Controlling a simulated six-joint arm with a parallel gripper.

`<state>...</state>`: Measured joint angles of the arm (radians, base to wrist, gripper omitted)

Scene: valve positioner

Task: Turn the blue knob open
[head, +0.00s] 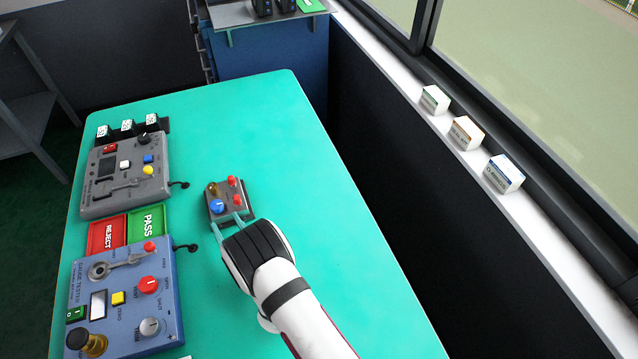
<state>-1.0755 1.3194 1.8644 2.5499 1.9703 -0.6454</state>
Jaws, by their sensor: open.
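The valve positioner (239,207) is a small grey-brown box on the green table, near the middle of the head view. Its blue knob (216,206) is at the box's left front. A brass-coloured part (212,188) stands behind the knob, and red parts (234,182) are on the right side. My gripper (227,227) reaches in from the lower right. Its two light fingers are spread apart at the box's near edge, one near the blue knob. I cannot tell whether a finger touches the knob or the box.
A grey control box (125,180) and a blue gauge tester (125,300) stand along the left. Red REJECT (107,236) and green PASS (147,222) trays lie between them. The table (240,120) is clear behind the positioner. Small boxes (466,133) line the window sill.

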